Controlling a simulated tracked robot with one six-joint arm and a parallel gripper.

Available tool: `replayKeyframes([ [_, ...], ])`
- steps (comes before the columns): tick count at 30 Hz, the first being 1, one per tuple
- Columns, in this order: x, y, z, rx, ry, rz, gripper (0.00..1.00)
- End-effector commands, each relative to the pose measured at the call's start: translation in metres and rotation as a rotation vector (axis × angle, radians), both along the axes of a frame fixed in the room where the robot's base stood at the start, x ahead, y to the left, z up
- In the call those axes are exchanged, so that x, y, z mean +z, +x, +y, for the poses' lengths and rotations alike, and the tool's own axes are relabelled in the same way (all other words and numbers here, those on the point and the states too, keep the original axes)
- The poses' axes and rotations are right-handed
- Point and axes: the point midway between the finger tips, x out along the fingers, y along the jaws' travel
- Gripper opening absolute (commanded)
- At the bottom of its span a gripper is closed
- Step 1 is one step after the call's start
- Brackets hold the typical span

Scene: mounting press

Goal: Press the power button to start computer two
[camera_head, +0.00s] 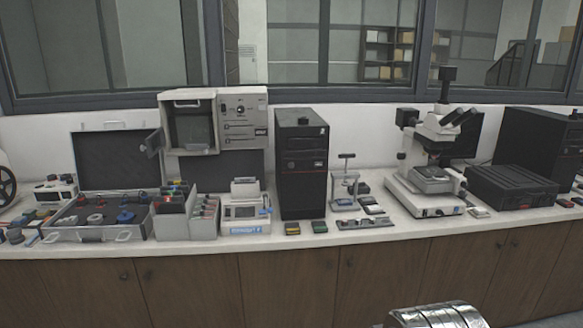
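A black computer tower (302,175) stands upright on the bench near the middle, its front facing me. A second dark computer-like case (538,143) stands at the far right, behind a low black box. I cannot tell which of them is computer two. No power button can be made out clearly on either at this size. My gripper is not in view.
The white benchtop (395,228) has wooden cabinets below. A microscope (428,175), a low black box (510,187), a small press-like stand (346,190), an open case (95,218) and a grey instrument (243,118) crowd it. Small blocks (320,226) lie before the middle tower.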

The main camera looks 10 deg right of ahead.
Motion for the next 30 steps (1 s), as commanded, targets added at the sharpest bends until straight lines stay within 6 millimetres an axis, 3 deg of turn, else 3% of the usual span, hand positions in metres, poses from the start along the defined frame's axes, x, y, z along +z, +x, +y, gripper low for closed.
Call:
replayKeyframes([
  [4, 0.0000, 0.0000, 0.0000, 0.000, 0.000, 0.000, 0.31],
  [17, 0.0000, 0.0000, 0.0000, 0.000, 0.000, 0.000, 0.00],
  [30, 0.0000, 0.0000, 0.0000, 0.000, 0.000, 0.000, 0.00],
])
